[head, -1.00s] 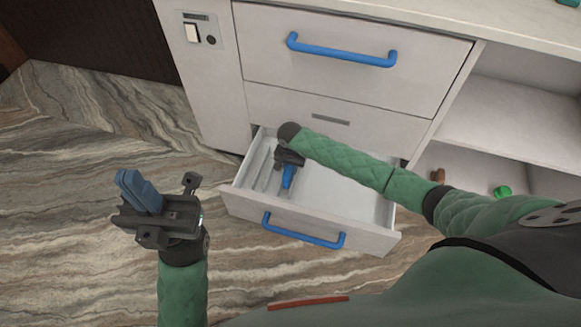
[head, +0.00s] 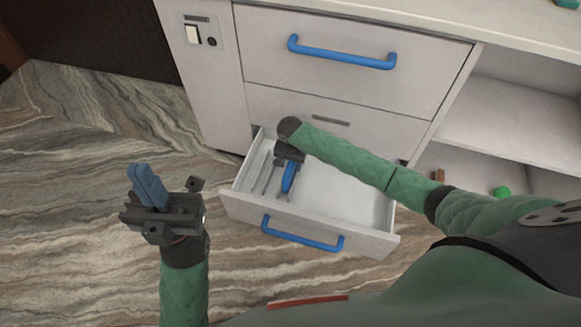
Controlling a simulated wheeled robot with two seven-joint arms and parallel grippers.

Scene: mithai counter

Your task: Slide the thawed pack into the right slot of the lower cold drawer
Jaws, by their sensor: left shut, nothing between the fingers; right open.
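The lower cold drawer (head: 375,239) is pulled open, with thin upright dividers (head: 267,176) in its left part. My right gripper (head: 288,178) reaches down into the drawer beside these dividers. Its blue fingers are open, and the arm hides part of the drawer. A pale flat area fills the drawer to the right of the gripper; I cannot tell whether it is a pack or the bare floor. No thawed pack is clearly visible. My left gripper (head: 150,184) is shut and empty, above the floor left of the drawer.
The drawer's blue handle (head: 303,234) faces me. A closed upper drawer (head: 350,75) sits above. The marbled floor (head: 80,180) at left is clear.

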